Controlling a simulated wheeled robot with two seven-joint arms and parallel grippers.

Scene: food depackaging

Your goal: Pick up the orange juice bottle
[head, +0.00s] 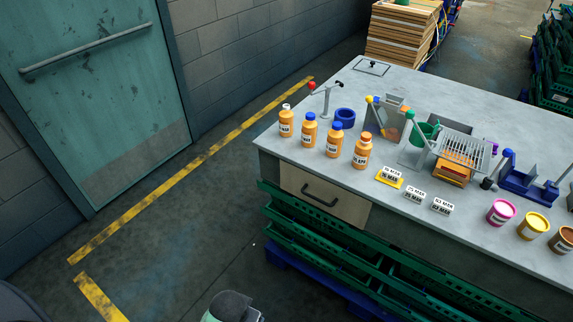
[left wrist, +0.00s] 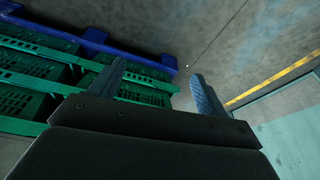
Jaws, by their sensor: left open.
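Several orange bottles with white labels stand upright in a row near the left end of the grey counter (head: 330,180). One has a white cap (head: 286,125), two have blue caps (head: 309,133) (head: 334,144), and one has an orange-brown cap (head: 361,153). The label print is too small to tell which holds orange juice. My left gripper (left wrist: 160,87) shows in the left wrist view with its two blue fingers apart and nothing between them. It is away from the bottles, facing the floor and crates. My right gripper is not in view.
Green crates (head: 330,250) on a blue pallet (head: 330,290) sit under the counter. Label cards (head: 415,194), a pink tub (head: 501,212), a wire rack (head: 464,150) and a blue ring (head: 345,117) stand on the counter. Open floor lies left, beside a teal door (head: 100,100).

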